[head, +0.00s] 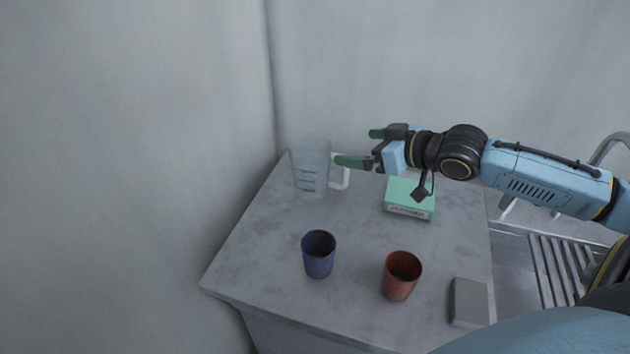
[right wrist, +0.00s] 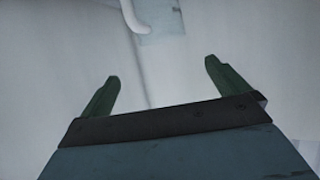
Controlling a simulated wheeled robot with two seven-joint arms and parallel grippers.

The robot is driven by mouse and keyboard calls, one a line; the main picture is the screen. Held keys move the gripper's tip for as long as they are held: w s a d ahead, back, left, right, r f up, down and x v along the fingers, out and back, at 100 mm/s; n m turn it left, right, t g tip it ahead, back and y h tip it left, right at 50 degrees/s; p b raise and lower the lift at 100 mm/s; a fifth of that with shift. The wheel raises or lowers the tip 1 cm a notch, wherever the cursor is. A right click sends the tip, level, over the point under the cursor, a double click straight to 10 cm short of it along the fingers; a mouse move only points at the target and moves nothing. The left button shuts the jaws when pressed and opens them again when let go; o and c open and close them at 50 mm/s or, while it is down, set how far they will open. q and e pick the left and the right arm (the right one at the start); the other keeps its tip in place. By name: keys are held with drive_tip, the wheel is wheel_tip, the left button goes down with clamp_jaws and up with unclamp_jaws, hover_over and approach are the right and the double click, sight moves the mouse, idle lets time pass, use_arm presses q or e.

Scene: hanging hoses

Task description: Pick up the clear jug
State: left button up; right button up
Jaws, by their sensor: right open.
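The clear jug (head: 311,169) stands upright at the back left of the grey counter (head: 268,243), with dark measuring marks on its side and a white handle (head: 341,176) on its right. My right gripper (head: 358,147) comes in from the right at the jug's handle side. Its green fingers are apart with nothing between them. In the head view one finger overlaps the top of the handle; I cannot tell whether they touch. In the right wrist view the jug (right wrist: 162,22) and its curved handle (right wrist: 132,14) show at the top, beyond the fingertips (right wrist: 162,70). My left gripper is not in view.
A blue cup (head: 319,254) and a red cup (head: 402,275) stand nearer on the counter. A green box (head: 409,199) lies below my right forearm. A grey block (head: 468,302) lies at the front right. A ribbed drainer (head: 556,265) is at right; walls rise behind and left.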

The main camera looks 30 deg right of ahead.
drive_tip(key=f, duration=0.2)
drive_tip(key=b, duration=0.3)
approach(316, 150)
drive_tip(key=shift+w+a, duration=2.15)
drive_tip(key=shift+a, duration=0.7)
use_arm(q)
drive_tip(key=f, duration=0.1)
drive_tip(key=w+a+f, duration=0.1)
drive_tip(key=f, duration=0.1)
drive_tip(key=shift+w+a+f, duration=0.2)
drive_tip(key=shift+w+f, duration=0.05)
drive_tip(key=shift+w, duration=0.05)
use_arm(e)
drive_tip(key=shift+r, duration=0.1)
drive_tip(key=c, duration=1.2)
